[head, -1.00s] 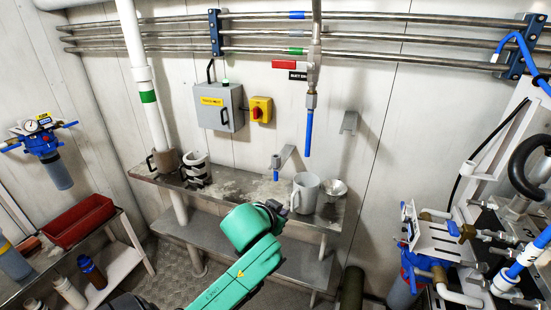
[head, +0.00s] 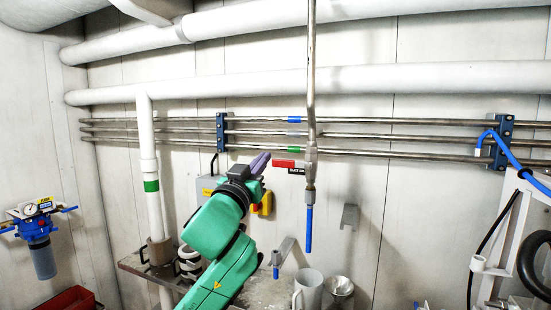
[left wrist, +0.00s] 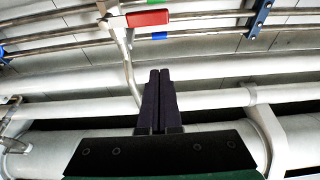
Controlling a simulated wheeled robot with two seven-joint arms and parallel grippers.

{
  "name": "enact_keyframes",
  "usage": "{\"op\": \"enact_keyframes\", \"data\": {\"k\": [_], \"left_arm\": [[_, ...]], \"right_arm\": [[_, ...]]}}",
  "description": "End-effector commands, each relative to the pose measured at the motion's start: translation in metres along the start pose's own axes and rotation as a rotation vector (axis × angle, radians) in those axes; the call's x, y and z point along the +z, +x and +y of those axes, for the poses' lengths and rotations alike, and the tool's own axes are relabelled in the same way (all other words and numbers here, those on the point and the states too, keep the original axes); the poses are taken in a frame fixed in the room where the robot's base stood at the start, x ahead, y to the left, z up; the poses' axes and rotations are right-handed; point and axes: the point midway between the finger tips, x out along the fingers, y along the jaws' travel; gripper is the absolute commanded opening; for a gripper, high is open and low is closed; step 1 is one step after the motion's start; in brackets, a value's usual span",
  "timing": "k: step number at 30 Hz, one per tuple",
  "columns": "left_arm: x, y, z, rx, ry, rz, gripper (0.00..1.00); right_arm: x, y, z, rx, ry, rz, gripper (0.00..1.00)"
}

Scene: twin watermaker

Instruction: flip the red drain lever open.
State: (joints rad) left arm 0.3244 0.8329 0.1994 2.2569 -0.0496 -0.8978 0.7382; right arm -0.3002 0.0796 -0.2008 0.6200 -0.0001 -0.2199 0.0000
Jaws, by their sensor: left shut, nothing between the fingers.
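The red lever (head: 284,163) sits at the steel drop pipe on the back wall, just below the horizontal pipes, with a small black label (head: 297,171) below it. It lies level, and its handle also shows at the top of the left wrist view (left wrist: 147,17). My left gripper (head: 262,160) is raised just left of the lever in the head view, shut and empty. Its dark fingers show together in the left wrist view (left wrist: 159,74), pointing towards the lever with a gap between. Contact with the lever is not visible. My right gripper is not in view.
The drop pipe (head: 312,110) ends in a blue tube (head: 309,228). My arm partly hides a grey box (head: 208,188) and a yellow switch (head: 266,203). Large white pipes (head: 250,85) run above.

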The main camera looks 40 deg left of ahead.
Motion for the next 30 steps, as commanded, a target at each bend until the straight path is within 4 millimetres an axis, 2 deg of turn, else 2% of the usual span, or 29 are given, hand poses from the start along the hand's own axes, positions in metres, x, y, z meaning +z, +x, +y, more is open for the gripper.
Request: {"op": "enact_keyframes", "data": {"k": [6,14,15,19,22,30], "left_arm": [[-0.008,0.043,-0.001,-0.003,0.001,-0.002,0.00],[-0.005,0.099,0.000,-0.001,0.000,-0.004,0.00],[0.012,0.091,0.001,0.001,0.001,-0.009,0.00],[0.030,0.083,0.000,0.000,0.000,-0.006,0.00],[0.037,0.081,0.000,0.000,0.001,-0.004,0.00],[0.038,0.080,0.000,0.000,0.002,-0.001,0.00]], "right_arm": [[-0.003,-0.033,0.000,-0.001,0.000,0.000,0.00],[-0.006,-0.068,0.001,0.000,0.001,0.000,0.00],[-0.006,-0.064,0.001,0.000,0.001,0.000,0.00],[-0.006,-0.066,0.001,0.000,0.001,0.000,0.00],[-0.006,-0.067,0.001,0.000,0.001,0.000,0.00],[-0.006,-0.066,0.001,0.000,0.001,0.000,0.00]]}}
